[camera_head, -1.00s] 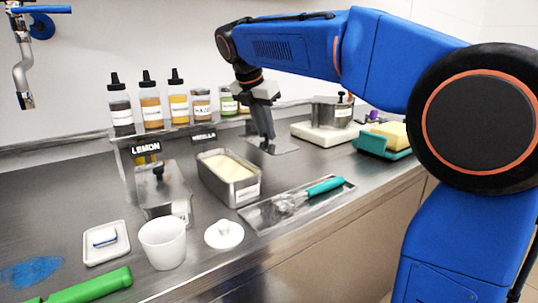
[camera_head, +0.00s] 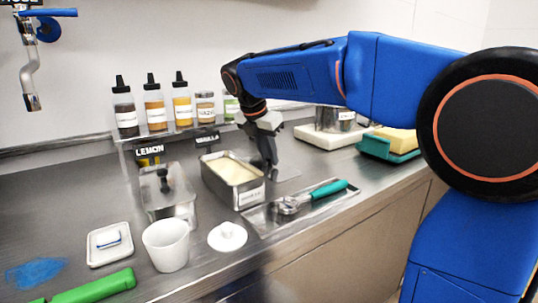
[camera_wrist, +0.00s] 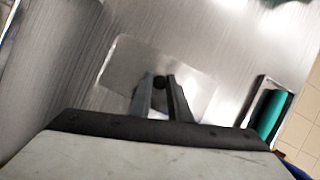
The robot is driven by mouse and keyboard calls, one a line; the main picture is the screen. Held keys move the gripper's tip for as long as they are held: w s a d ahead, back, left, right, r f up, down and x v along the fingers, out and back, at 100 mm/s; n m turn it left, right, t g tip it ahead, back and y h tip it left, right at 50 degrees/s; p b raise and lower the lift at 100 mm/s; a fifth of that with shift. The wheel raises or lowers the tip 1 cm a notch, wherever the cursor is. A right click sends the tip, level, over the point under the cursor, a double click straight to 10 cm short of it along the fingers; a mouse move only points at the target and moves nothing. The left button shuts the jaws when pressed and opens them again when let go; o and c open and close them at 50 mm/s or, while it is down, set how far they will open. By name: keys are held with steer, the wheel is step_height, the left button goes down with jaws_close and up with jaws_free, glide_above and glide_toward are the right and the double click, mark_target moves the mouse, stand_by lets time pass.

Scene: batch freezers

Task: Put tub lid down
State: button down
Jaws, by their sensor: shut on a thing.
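The tub lid (camera_wrist: 133,62) is a flat metal plate with a small dark knob, seen in the wrist view between and beyond my fingers. My gripper (camera_wrist: 162,84) is shut on its knob. In the head view my gripper (camera_head: 269,170) points down just right of the open vanilla tub (camera_head: 243,192), and the lid (camera_head: 288,173) shows as a pale plate at the fingertips. The lid looks level and low over the steel counter; I cannot tell whether it touches. The tub holds pale ice cream, and its top is uncovered.
A steel tray (camera_head: 262,218) with a teal-handled scoop (camera_head: 326,190) lies in front. A lidded lemon tub (camera_head: 167,196) stands left of the vanilla tub. Bottles (camera_head: 154,105) stand on a shelf behind. A white board (camera_head: 325,140) and a teal tray (camera_head: 375,150) are at the right.

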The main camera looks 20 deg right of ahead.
steer(key=c, duration=1.6)
jaws_free()
steer(key=shift+c, duration=0.2)
steer(key=v, duration=1.2)
steer(key=shift+r, duration=0.15)
